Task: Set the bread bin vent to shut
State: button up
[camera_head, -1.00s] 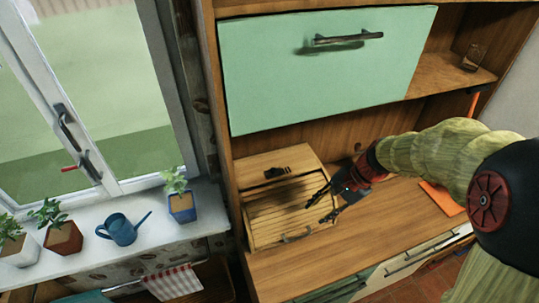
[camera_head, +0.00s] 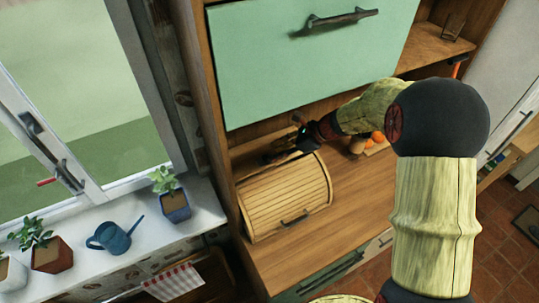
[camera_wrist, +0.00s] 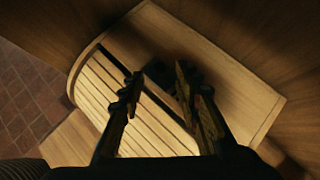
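The wooden bread bin (camera_head: 285,200) stands on the counter in the head view, its slatted roll front down and a dark handle (camera_head: 295,217) low on it. In the wrist view I look down on the bin's plain top (camera_wrist: 225,85) and slats (camera_wrist: 140,120). A small dark piece, perhaps the vent (camera_wrist: 158,72), sits on the top, in shadow between my fingertips; its setting is too dark to read. My gripper (camera_wrist: 158,80) is open over the bin top, a finger either side of that piece. In the head view my gripper (camera_head: 283,148) partly hides the top; contact cannot be told.
A green cupboard door (camera_head: 300,60) hangs above the bin. Oranges (camera_head: 377,138) lie behind my arm to the right. The counter (camera_head: 330,225) right of the bin is clear. A windowsill with plants and a blue watering can (camera_head: 110,237) is at left.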

aim_at(265, 157)
jog(key=shift+x, duration=1.95)
jog(key=shift+c, duration=0.3)
jog(key=c, duration=0.8)
grip_shut()
